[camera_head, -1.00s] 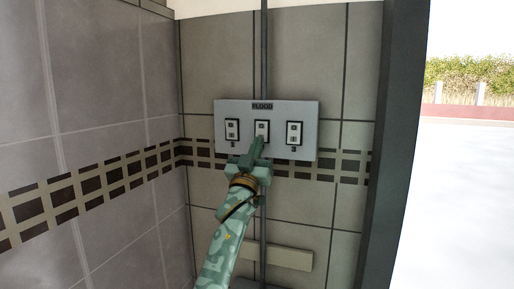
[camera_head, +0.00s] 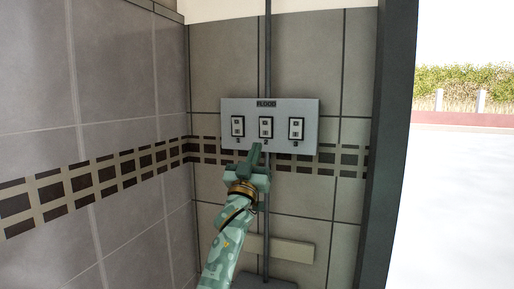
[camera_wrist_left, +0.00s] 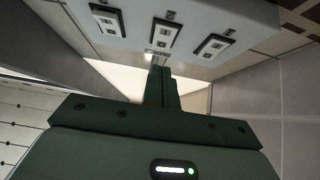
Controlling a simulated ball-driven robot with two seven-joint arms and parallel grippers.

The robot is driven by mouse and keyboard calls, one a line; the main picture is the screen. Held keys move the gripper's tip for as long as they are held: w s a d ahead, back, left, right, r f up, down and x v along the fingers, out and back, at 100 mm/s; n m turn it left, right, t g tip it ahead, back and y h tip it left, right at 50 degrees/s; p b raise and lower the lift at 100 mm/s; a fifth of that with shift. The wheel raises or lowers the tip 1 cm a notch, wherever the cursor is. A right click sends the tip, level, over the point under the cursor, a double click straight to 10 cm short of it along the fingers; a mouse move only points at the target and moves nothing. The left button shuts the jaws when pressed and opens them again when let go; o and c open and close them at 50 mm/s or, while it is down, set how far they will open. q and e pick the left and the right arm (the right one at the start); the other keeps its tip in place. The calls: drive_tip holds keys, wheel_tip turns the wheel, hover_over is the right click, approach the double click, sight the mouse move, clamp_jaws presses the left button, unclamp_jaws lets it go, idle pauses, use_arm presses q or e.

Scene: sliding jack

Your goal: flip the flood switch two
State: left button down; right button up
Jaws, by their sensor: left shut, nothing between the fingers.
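The grey switch panel (camera_head: 282,140), labelled FLOOD at its top, is fixed to the tiled wall and holds three white switches in dark frames. The middle switch (camera_head: 266,127) sits between the left switch (camera_head: 238,126) and the right switch (camera_head: 296,128). My left gripper (camera_head: 256,146) is shut and empty, its tips just below the middle switch. In the left wrist view the gripper (camera_wrist_left: 160,72) points at the lower part of the panel (camera_wrist_left: 185,58), near the middle switch (camera_wrist_left: 164,34). I cannot tell whether it touches. My right gripper is not in view.
A vertical pipe (camera_head: 268,60) runs behind the panel. A beige strip (camera_head: 281,249) is on the wall below. A tiled wall (camera_head: 95,80) is at the left, and a dark post (camera_head: 386,150) stands at the right, with open ground beyond it.

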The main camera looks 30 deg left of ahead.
use_arm(q)
drive_tip(key=s+f+b, duration=0.2)
drive_tip(key=s+f, duration=0.1)
drive_tip(key=f, duration=0.4)
drive_tip(key=shift+s+d+f, duration=0.15)
drive_tip(key=shift+s+d, duration=0.05)
drive_tip(key=shift+d, duration=0.15)
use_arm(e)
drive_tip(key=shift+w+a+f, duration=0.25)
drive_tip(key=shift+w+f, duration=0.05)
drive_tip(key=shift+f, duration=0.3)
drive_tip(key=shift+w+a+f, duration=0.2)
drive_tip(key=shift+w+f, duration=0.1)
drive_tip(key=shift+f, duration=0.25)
use_arm(q)
drive_tip(key=shift+s, duration=0.1)
